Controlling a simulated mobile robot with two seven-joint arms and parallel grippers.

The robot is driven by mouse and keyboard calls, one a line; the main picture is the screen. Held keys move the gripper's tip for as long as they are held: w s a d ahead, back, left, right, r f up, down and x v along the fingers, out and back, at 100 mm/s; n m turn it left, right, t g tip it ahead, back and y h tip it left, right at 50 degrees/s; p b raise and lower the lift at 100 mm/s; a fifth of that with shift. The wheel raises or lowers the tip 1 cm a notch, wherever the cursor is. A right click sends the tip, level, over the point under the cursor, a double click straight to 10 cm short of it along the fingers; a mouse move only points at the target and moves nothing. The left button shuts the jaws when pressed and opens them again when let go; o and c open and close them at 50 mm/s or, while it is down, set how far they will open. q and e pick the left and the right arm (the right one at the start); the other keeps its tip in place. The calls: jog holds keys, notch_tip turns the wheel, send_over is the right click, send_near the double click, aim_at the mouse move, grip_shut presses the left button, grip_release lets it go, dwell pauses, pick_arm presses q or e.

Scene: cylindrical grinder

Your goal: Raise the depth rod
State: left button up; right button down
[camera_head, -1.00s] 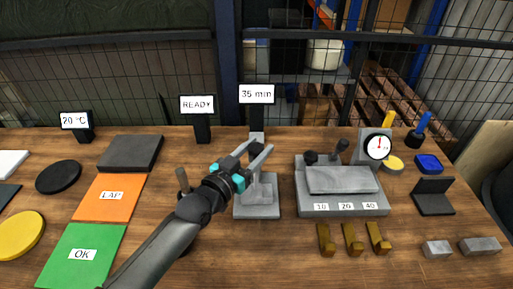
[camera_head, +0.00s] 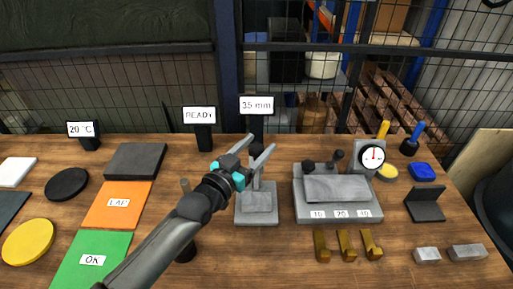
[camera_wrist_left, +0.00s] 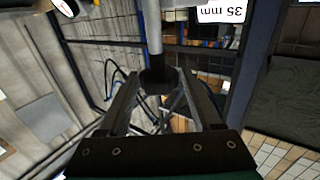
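The depth rod (camera_wrist_left: 153,28) shows in the left wrist view as a pale grey bar with a dark round knob (camera_wrist_left: 158,78) at its end. In the head view the grey depth gauge block (camera_head: 257,203) stands under the 35 mm sign (camera_head: 256,105), and the gripper partly hides the rod above it. My left gripper (camera_head: 259,146) is open, with its two fingers above the block. In the left wrist view the knob sits between the fingertips, with gaps visible at its sides. My right gripper is not in view.
Right of the block stands a grey fixture (camera_head: 338,207) marked 10, 20 and 40, with a dial (camera_head: 373,157) behind it. Several brass hooks (camera_head: 346,246) lie in front. An orange LAP mat (camera_head: 118,204) and green OK mat (camera_head: 92,258) lie left. Bare wood (camera_head: 270,262) shows in front.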

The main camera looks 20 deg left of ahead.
pick_arm(q)
jog(key=shift+o, duration=0.8)
jog(key=shift+f, duration=0.15)
jog(key=shift+s, duration=0.15)
jog(key=v, duration=1.5)
